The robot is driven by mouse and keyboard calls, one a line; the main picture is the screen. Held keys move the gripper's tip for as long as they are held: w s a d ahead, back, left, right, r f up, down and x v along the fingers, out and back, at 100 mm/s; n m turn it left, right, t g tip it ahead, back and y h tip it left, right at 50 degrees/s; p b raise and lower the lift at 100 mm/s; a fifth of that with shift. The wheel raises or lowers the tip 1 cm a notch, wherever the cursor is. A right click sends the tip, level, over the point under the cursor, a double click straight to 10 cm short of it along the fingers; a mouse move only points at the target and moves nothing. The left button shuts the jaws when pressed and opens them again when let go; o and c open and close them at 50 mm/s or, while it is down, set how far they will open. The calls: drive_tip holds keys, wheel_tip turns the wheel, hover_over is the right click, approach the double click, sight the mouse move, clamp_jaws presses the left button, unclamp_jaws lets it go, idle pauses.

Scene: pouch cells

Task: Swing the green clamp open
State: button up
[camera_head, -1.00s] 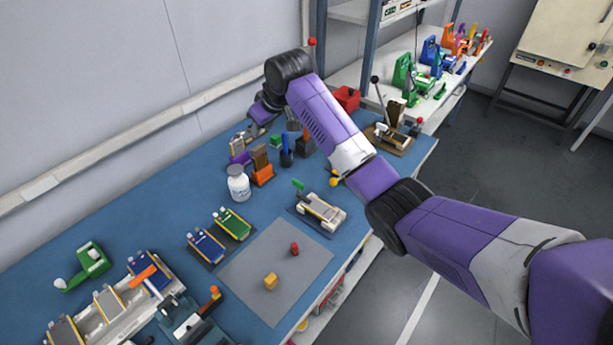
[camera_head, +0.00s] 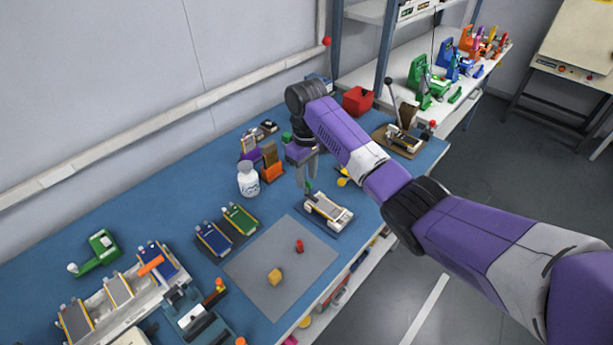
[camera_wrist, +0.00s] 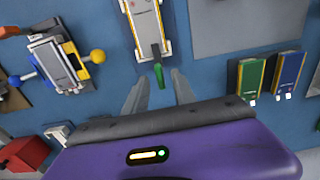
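The green clamp (camera_head: 308,187) is a small upright green handle at the back end of a pale fixture (camera_head: 328,210) that holds a flat cell. In the wrist view the green clamp (camera_wrist: 158,73) sticks out from the end of the fixture (camera_wrist: 146,22). My gripper (camera_head: 307,180) points down just behind the fixture. In the wrist view my gripper (camera_wrist: 160,76) is open, with the green handle showing between its two fingertips. I cannot tell how far above the handle the fingertips are.
A white bottle (camera_head: 248,180) and an orange holder (camera_head: 271,165) stand left of my gripper. A grey mat (camera_head: 255,285) bears a red block and a yellow block. A fixture with yellow and blue knobs (camera_wrist: 97,57) lies left in the wrist view.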

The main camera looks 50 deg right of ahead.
drive_tip(key=shift+f, duration=0.55)
clamp_jaws()
